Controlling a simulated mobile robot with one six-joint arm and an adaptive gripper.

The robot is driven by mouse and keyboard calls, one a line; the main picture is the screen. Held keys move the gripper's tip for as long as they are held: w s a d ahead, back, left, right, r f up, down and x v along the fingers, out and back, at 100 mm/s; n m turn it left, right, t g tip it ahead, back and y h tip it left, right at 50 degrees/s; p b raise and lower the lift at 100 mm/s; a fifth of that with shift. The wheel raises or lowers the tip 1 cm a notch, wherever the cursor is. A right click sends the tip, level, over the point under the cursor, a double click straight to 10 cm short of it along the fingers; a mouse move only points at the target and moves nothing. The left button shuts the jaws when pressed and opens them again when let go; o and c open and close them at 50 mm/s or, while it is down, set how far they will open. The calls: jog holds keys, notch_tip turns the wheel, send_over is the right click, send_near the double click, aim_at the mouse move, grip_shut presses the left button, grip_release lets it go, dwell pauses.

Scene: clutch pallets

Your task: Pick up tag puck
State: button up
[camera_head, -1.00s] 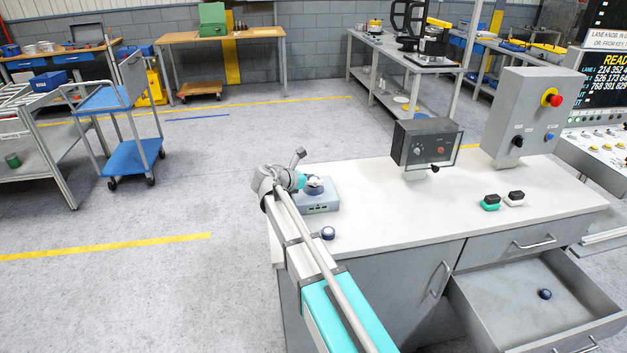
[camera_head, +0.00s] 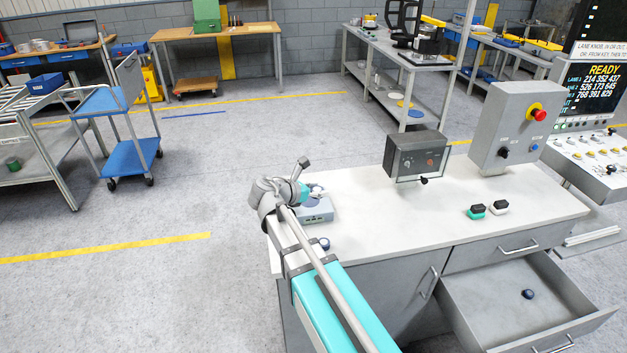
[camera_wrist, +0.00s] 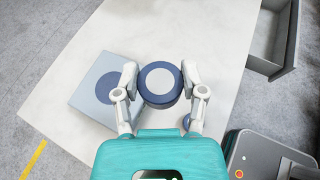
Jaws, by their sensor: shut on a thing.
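The tag puck (camera_wrist: 160,86), a dark blue disc with a white round top, sits between the two fingers of my gripper (camera_wrist: 159,72) in the wrist view. The fingers are shut on its sides. In that view the puck is beside a pale blue-grey box (camera_wrist: 82,107) with a dark blue round pad on top. In the head view the box (camera_head: 317,212) is at the bench's left end, and my wrist hides the fingers. A second dark puck (camera_head: 325,243) lies on the bench near its front left edge. A third (camera_head: 527,294) lies in the open drawer.
The white bench top (camera_head: 400,211) is clear in the middle. A grey control box (camera_head: 416,156) and a panel with a red button (camera_head: 505,125) stand at its back. The drawer (camera_head: 540,320) juts out in front.

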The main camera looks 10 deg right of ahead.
jog(key=shift+s+r+p, duration=0.2)
jog(key=shift+s+r, duration=0.1)
jog(key=shift+s, duration=0.4)
jog(key=shift+s+r+p, duration=0.2)
jog(key=shift+s+r, duration=0.1)
jog(key=shift+s, duration=0.4)
jog(key=shift+a, duration=0.1)
